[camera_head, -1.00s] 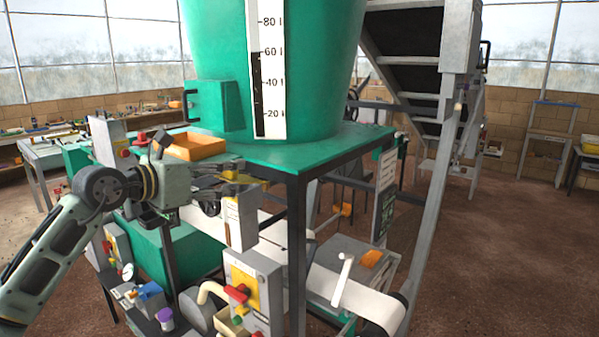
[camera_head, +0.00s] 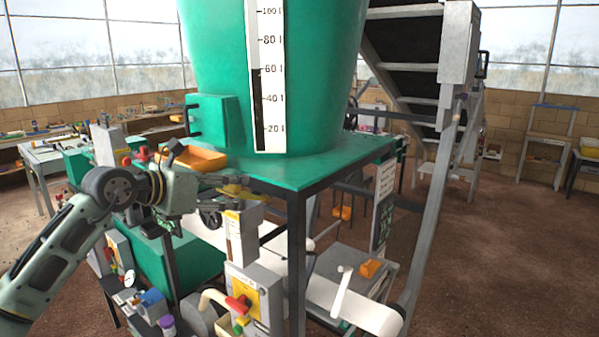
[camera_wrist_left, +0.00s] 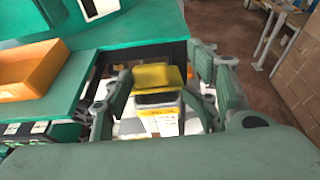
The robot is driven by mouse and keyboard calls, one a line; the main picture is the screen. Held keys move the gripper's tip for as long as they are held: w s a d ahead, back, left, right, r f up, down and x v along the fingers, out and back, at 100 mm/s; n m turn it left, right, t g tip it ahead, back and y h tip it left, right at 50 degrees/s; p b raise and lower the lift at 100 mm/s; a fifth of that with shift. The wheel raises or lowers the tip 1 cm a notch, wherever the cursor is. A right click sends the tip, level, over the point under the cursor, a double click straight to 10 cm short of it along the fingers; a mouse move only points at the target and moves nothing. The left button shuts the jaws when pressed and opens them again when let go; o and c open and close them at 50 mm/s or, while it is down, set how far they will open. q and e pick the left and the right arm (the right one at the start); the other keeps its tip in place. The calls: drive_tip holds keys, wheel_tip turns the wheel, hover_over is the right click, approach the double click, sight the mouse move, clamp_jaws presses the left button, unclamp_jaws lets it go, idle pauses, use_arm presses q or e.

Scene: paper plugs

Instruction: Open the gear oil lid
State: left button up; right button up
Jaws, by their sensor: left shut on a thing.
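The yellow lid (camera_wrist_left: 158,76) is in the middle of the left wrist view, above a grey box with a yellow-and-white label (camera_wrist_left: 160,122). A dark opening shows below the lid's near edge, so the lid looks raised there. The box (camera_head: 243,240) also shows in the head view, beside the green stand, with the yellow lid (camera_head: 236,191) at its top. My left gripper (camera_wrist_left: 160,83) has a finger on each side of the lid and is shut on it. The finger contacts are hard to make out. My right gripper is in neither view.
An orange tray (camera_head: 201,159) lies on the green platform (camera_head: 290,172) close to my left wrist. A large green hopper (camera_head: 275,75) rises behind. A control box with a red-and-yellow switch (camera_head: 245,303) stands below, near a white conveyor (camera_head: 350,308). Open floor (camera_head: 490,255) lies at right.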

use_arm(q)
drive_tip(key=shift+w+a+f, duration=0.2)
drive_tip(key=shift+a, duration=0.05)
